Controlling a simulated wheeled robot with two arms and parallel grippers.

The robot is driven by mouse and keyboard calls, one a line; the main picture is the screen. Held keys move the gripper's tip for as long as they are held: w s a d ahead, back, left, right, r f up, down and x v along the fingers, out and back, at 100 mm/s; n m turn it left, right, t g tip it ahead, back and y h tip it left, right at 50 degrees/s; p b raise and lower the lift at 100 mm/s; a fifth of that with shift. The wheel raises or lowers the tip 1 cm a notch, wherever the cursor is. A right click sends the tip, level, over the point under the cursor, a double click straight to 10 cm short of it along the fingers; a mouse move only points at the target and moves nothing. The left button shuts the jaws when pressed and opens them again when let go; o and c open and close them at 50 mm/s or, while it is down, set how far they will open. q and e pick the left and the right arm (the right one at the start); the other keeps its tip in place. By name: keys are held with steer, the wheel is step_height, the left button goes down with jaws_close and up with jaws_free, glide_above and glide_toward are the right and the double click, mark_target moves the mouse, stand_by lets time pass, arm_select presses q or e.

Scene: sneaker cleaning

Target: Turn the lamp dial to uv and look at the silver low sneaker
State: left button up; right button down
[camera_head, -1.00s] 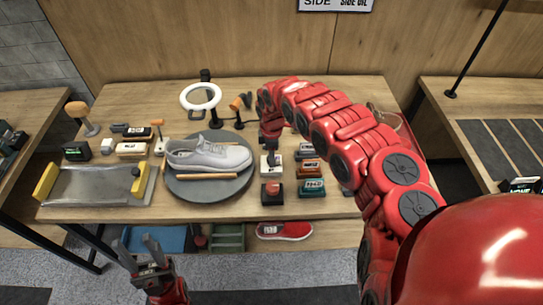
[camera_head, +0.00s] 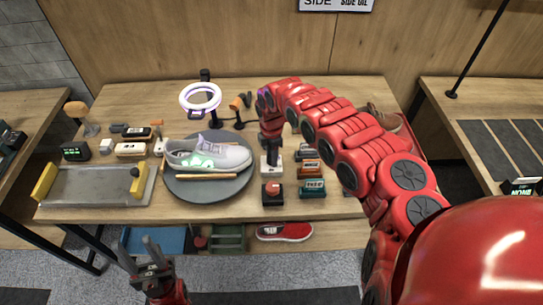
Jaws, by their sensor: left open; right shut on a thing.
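The silver low sneaker (camera_head: 225,157) lies on a round grey turntable (camera_head: 210,190), toe to the right. A glowing green patch shows on its side near the heel. The ring lamp (camera_head: 200,97) behind it now has a violet tint. The lamp dial (camera_head: 271,168) appears as a small white block with a dark knob, right of the turntable. My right gripper (camera_head: 271,146) reaches down from above and is shut on the dark knob; its fingertips are partly hidden by its own arm. My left gripper (camera_head: 149,256) is open and empty, low in front of the table.
Several small labelled boxes and a red-button block (camera_head: 272,193) stand right of the turntable. A grey tray (camera_head: 95,186) with yellow ends, brushes and small blocks lie at left. A red shoe (camera_head: 285,231) and a blue bin (camera_head: 157,240) sit on the lower shelf.

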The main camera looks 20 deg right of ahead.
steer(key=shift+d, duration=0.1)
steer(key=c, duration=0.5)
jaws_free()
step_height(320, 180, up, 18)
steer(key=b, duration=0.4)
steer(key=shift+f, duration=0.25)
steer(key=shift+f, duration=0.1)
